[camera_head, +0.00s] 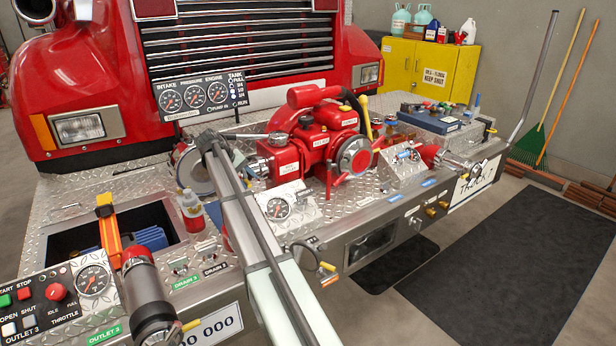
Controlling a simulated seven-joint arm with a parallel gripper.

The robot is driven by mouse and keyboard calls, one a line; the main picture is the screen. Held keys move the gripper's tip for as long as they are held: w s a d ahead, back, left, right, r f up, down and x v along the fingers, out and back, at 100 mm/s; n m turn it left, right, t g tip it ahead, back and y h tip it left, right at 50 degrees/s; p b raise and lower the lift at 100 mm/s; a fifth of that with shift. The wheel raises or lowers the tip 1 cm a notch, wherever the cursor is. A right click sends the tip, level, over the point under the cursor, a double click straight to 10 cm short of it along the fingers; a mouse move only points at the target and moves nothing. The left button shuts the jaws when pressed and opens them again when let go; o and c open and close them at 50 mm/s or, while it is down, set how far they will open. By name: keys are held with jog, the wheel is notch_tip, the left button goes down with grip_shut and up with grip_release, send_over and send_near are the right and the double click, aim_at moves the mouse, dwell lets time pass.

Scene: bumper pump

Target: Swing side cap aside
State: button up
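The red pump (312,135) sits on the diamond-plate bumper deck, in front of the truck grille. A round silver cap (354,156) with red lugs closes the pump's front right outlet. Another large round metal fitting (190,170) shows at the pump's left, partly covered by my arm; I cannot tell for certain which of the two is the side cap. My arm reaches up from the bottom edge, and its far end with my gripper (208,142) is beside the left fitting. The fingers are too small and hidden to tell open from shut, or whether they touch it.
A gauge panel (203,96) stands behind my arm's end. An open well (165,216) with an orange strap is at left. A yellow cabinet (425,68) stands behind at right.

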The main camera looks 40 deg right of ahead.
jog(key=shift+s+d+r+n+t, duration=0.15)
jog(key=shift+d+n+t, duration=0.15)
jog(key=v, duration=1.3)
jog(key=s+d+f+m, duration=0.1)
jog(key=d+f, duration=0.3)
jog(key=d, duration=0.4)
jog(key=s+d+f+m+t+y, duration=0.1)
jog(key=s+d+f, duration=0.3)
jog(key=d, duration=0.5)
jog(key=s+d+f+m+y, duration=0.1)
jog(key=d+f, duration=0.3)
jog(key=d, duration=0.4)
jog(key=shift+s+d+m, duration=0.3)
jog(key=shift+s, duration=0.45)
jog(key=shift+s+d+f+t, duration=0.15)
jog(key=shift+s+d, duration=0.05)
jog(key=shift+d, duration=0.2)
jog(key=shift+s+d+f+t, duration=0.15)
jog(key=shift+s+d+f, duration=0.05)
jog(key=shift+d, duration=0.2)
